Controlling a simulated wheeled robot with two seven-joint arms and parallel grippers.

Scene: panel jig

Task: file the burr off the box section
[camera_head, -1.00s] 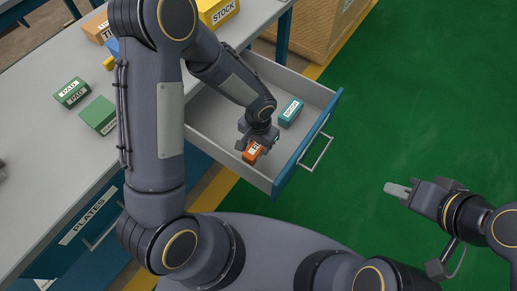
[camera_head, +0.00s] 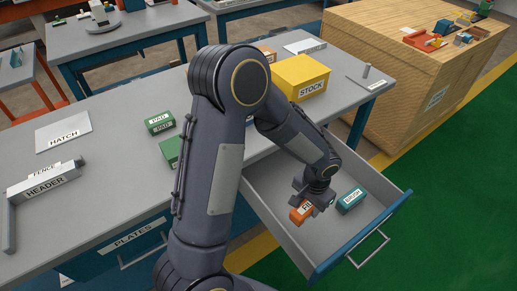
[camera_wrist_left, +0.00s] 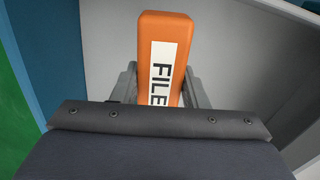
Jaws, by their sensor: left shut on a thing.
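An orange block labelled FILE (camera_head: 300,214) is inside the open drawer, with my left gripper (camera_head: 316,200) over it. In the left wrist view the file (camera_wrist_left: 165,30) lies between the two fingers of my left gripper (camera_wrist_left: 160,88), which is shut on it. Whether the file touches the drawer floor I cannot tell. A grey bar labelled HEADER (camera_head: 45,185) rests at the left of the bench; I cannot tell whether it is the box section, and I can make out no burr. My right gripper is out of view.
A teal block (camera_head: 351,200) lies beside the file in the drawer (camera_head: 360,241). The bench (camera_head: 105,205) carries a yellow STOCK box (camera_head: 301,78), green PAD blocks (camera_head: 160,122) and a HATCH plate (camera_head: 63,135). A wooden crate (camera_head: 400,75) stands at the right.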

